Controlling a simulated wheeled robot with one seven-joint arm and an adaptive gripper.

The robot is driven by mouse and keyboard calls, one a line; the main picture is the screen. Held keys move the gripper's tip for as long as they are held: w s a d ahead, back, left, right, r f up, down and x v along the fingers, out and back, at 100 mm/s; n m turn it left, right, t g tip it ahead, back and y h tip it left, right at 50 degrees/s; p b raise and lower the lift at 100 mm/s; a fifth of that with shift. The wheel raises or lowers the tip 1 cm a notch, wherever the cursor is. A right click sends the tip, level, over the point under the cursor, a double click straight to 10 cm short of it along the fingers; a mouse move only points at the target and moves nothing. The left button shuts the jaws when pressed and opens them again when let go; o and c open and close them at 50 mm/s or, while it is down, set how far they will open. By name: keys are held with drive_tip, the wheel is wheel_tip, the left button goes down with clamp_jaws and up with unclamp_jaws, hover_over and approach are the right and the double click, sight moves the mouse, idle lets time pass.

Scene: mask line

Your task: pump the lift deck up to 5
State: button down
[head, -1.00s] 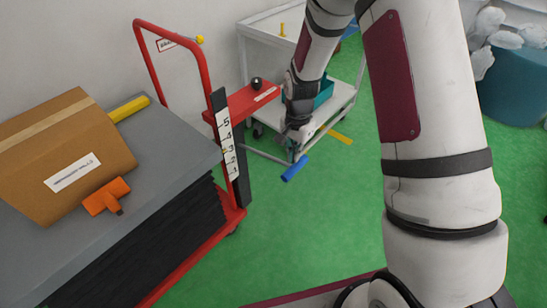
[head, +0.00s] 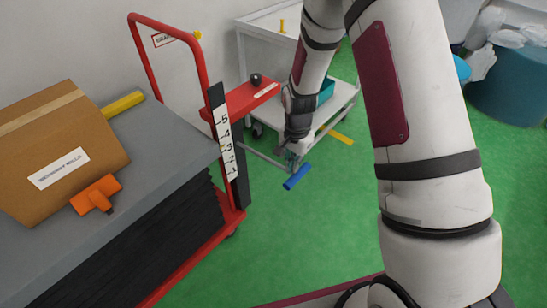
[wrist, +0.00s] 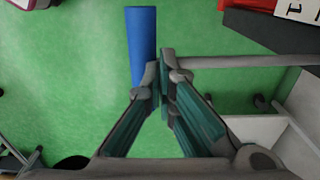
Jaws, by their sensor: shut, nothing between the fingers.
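The lift deck (head: 165,125) is a grey platform on black bellows (head: 150,250) in a red frame. A white scale (head: 226,145) numbered 1 to 5 stands at its right corner. A small yellowish mark shows near the 3, too small to read surely. A blue handle (head: 296,177) ends a thin grey bar (head: 268,158) low above the floor. My gripper (head: 292,157) is shut and empty, pointing down at the handle's inner end. In the wrist view, the shut fingertips (wrist: 160,62) are just right of the blue handle (wrist: 142,45); contact cannot be told.
A cardboard box (head: 60,150), an orange T-shaped piece (head: 96,195) and a yellow bar (head: 123,103) lie on the deck. A red shelf (head: 240,96) holds a black knob (head: 255,79). A white cart (head: 340,98) stands behind my gripper. Green floor (head: 310,240) is clear in front.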

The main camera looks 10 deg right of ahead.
wheel_tip(320, 180, down, 9)
drive_tip(key=b, duration=0.5)
drive_tip(key=shift+w+a+b, duration=0.15)
drive_tip(key=shift+b, duration=0.2)
idle(0.3)
idle(0.4)
drive_tip(key=r+p, duration=0.3)
drive_tip(key=r, duration=0.2)
drive_tip(key=r+p, duration=0.3)
drive_tip(key=r, duration=0.2)
drive_tip(key=r+p, duration=0.3)
drive_tip(key=r, duration=0.2)
drive_tip(key=shift+s+d+p, duration=0.3)
drive_tip(key=shift+s+p, duration=0.05)
drive_tip(key=shift+p, duration=0.05)
drive_tip(key=shift+f, duration=0.1)
wheel_tip(320, 180, down, 15)
drive_tip(key=b, duration=0.9)
drive_tip(key=shift+w+a, duration=0.3)
idle(0.9)
